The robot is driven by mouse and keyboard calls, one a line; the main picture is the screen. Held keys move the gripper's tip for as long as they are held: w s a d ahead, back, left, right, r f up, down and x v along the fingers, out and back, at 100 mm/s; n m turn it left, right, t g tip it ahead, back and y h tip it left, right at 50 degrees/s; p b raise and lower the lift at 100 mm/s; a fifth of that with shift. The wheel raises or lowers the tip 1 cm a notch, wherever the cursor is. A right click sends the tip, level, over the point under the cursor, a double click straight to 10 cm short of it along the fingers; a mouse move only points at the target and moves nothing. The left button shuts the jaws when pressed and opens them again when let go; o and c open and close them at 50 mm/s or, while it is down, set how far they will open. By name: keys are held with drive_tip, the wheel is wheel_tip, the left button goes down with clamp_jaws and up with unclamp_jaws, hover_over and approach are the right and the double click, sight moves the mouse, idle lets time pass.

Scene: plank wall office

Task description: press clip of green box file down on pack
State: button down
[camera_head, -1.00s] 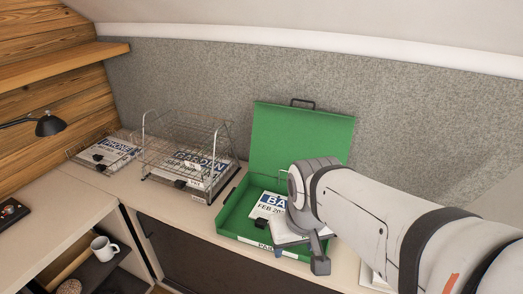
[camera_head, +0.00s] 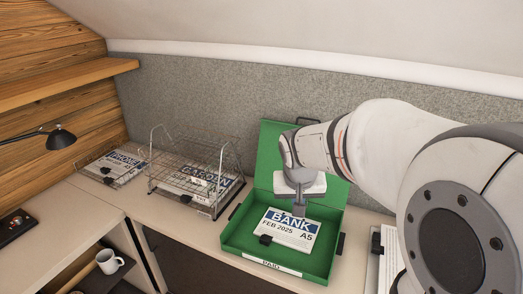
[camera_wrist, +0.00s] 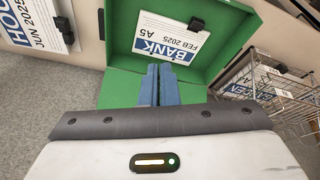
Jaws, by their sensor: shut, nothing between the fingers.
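The green box file (camera_head: 232,238) stands open on the worktop, its lid (camera_head: 274,150) raised at the back. A white pack (camera_head: 288,243) marked BANK, FEB 2025, A5 lies flat inside; it also shows in the wrist view (camera_wrist: 153,28). A black clip (camera_head: 265,239) sits at the pack's front left edge and also shows in the wrist view (camera_wrist: 196,25). I cannot tell another clip in the box. My gripper (camera_head: 299,209) is shut and empty over the pack's back edge, near the word BANK. Its blue fingers (camera_wrist: 159,70) lie side by side. Contact with the pack cannot be told.
A wire rack (camera_head: 213,211) with a GARDEN pack (camera_head: 190,182) stands left of the box. A PHONE pack (camera_head: 112,167) lies farther left. Another pack (camera_head: 388,250) lies right of the box, also seen in the wrist view (camera_wrist: 38,25). A mug (camera_head: 109,261) stands on a lower shelf.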

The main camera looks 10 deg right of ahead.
drive_tip(key=w+d+f+m+p, duration=0.1)
drive_tip(key=w+d+f, duration=0.1)
drive_tip(key=w, duration=0.8)
drive_tip(key=w+d+f+m+t+h+p, duration=0.1)
drive_tip(key=w+d+f+m, duration=0.1)
drive_tip(key=w, duration=0.9)
drive_tip(key=shift+w+d+f+t, duration=0.3)
drive_tip(key=shift+d+f, duration=0.3)
drive_tip(key=shift+d, duration=0.45)
drive_tip(key=p+x, duration=0.2)
drive_tip(key=x, duration=0.8)
drive_tip(key=shift+d, duration=0.15)
drive_tip(key=shift+s+f+b, duration=0.1)
drive_tip(key=shift+b, duration=0.45)
drive_tip(key=shift+s+a+f+h+b, duration=0.15)
drive_tip(key=shift+a+h+b, duration=0.15)
drive_tip(key=shift+b, duration=0.75)
drive_tip(key=shift+d+b, duration=0.1)
drive_tip(key=shift+b, duration=0.2)
drive_tip(key=shift+t, duration=0.3)
